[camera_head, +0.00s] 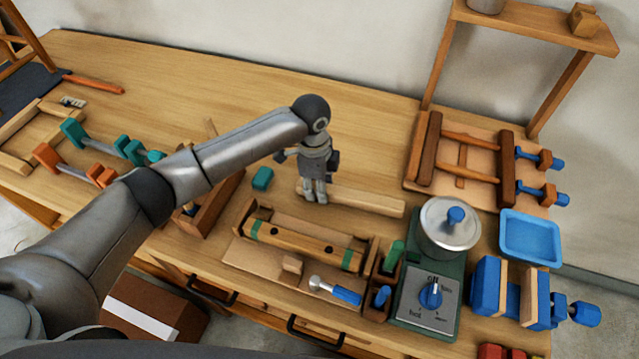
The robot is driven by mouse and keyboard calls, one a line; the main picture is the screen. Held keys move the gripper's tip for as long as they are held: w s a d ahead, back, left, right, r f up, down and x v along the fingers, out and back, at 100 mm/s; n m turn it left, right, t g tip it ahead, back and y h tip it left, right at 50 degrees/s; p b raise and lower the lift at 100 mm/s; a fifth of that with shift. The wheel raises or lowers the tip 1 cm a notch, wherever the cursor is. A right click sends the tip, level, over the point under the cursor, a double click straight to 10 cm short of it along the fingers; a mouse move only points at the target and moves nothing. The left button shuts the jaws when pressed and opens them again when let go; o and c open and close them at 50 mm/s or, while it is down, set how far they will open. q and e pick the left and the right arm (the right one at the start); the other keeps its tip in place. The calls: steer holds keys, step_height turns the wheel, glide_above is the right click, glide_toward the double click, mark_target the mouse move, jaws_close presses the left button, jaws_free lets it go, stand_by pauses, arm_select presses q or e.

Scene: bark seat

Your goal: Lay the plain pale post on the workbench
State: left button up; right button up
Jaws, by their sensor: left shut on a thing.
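The plain pale post (365,201) is a long pale bar in the middle of the workbench (235,85), behind the wooden holder. It is level, at or just above the bench top; I cannot tell whether it touches. My left gripper (314,197) points down and is shut on the post near its left end. The fingers hide a small part of the post. My right gripper is not in view.
A post with green bands (305,245) lies in the wooden holder in front. A clamped wooden frame (465,160) is at right; a teal block (262,179) is left of the gripper. The back of the bench is clear.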

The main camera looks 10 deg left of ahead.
arm_select(q)
steer(key=shift+f, duration=0.25)
stand_by(0.4)
steer(key=o, duration=1.5)
steer(key=shift+o, duration=0.2)
step_height(320, 180, up, 7)
steer(key=p, duration=0.7)
